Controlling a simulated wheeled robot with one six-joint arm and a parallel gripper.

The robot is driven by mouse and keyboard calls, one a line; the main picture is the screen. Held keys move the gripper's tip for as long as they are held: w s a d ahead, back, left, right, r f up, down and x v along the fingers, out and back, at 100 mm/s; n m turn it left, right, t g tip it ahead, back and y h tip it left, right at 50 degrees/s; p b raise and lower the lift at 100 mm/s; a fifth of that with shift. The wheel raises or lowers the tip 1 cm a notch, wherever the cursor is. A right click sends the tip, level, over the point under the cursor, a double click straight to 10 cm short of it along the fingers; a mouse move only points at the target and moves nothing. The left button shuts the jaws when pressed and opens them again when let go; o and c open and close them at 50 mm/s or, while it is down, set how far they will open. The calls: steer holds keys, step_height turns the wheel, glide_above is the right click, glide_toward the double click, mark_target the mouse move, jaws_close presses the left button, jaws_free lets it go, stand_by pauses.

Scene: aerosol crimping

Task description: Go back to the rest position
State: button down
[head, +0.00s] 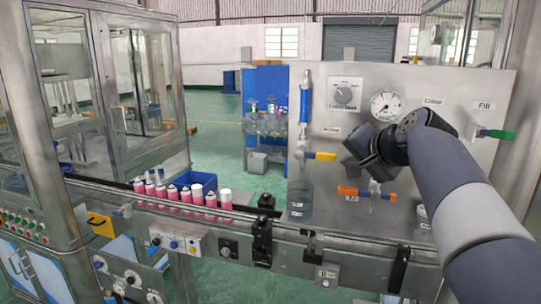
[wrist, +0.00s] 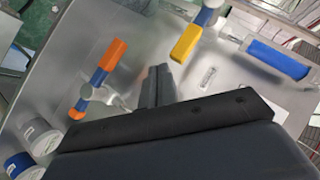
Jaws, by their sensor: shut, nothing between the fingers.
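My gripper (wrist: 158,88) is shut and empty in the wrist view, its two dark fingers pressed together in front of the metal panel. In the head view my arm comes in from the right, and its wrist end (head: 365,155) is in front of the panel (head: 345,120), between the yellow-handled valve (head: 320,156) and the orange-handled valve (head: 366,192). The fingertips are hard to make out there. In the wrist view the orange handle (wrist: 112,54) is left of my fingers and the yellow handle (wrist: 186,42) is right of them, both apart from the fingers.
The panel also carries a dial (head: 344,94), a gauge (head: 385,105) and a green-handled valve (head: 497,134). Below it runs a conveyor (head: 190,215) with several pink cans (head: 184,195). A glass-walled machine (head: 110,85) stands at left. Green floor (head: 215,150) is open behind.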

step_height(320, 180, down, 6)
steer(key=w+b, duration=0.1)
steer(key=b, duration=0.2)
steer(key=shift+w+d, duration=0.25)
steer(key=shift+w, duration=0.15)
steer(key=shift+r, duration=0.1)
